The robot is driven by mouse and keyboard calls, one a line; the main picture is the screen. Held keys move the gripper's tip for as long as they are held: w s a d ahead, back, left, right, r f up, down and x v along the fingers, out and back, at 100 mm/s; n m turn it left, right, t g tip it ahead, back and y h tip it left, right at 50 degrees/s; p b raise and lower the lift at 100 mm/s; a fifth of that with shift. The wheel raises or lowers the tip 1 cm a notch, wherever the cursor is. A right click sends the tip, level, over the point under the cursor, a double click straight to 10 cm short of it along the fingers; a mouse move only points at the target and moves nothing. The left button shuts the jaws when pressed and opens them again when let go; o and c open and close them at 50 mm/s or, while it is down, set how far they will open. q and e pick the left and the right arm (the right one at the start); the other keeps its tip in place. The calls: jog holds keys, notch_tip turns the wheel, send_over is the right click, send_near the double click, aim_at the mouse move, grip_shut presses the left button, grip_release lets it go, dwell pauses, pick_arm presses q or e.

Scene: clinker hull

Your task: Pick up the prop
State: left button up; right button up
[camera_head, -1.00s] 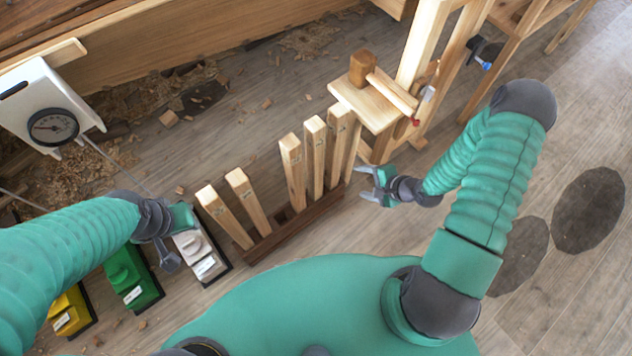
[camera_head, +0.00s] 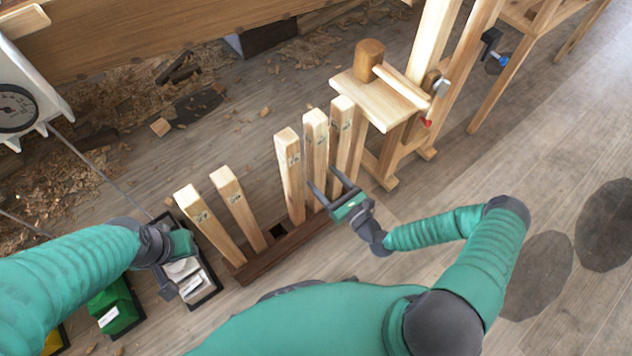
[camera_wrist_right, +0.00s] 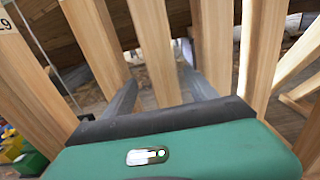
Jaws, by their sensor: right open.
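Several pale wooden props stand leaning in a dark wooden rack (camera_head: 290,250) on the floor, two on the left and a group on the right. My right gripper (camera_head: 326,176) is open at the right-hand group, its fingers pointing at the props. In the right wrist view one prop (camera_wrist_right: 154,45) stands between the two open fingers (camera_wrist_right: 160,84), with other props on both sides. The same prop shows in the head view (camera_head: 315,145); I cannot tell how deep the fingers reach around it. My left gripper (camera_head: 168,262) hangs by a grey-white block; its jaws are unclear.
A wooden stand with a mallet (camera_head: 370,60) on its top is just behind the right-hand props. A white device with a dial (camera_head: 15,107) is at far left. A green block (camera_head: 117,305) lies at lower left.

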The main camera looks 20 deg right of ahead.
aim_at(321, 171)
jog(key=x, duration=0.1)
jog(key=b+x, duration=0.1)
jog(key=x, duration=0.1)
jog(key=b+x, duration=0.1)
jog(key=x, duration=0.1)
jog(key=shift+w+d, duration=0.2)
jog(key=shift+w, duration=0.1)
grip_shut()
jog(key=shift+r, duration=0.15)
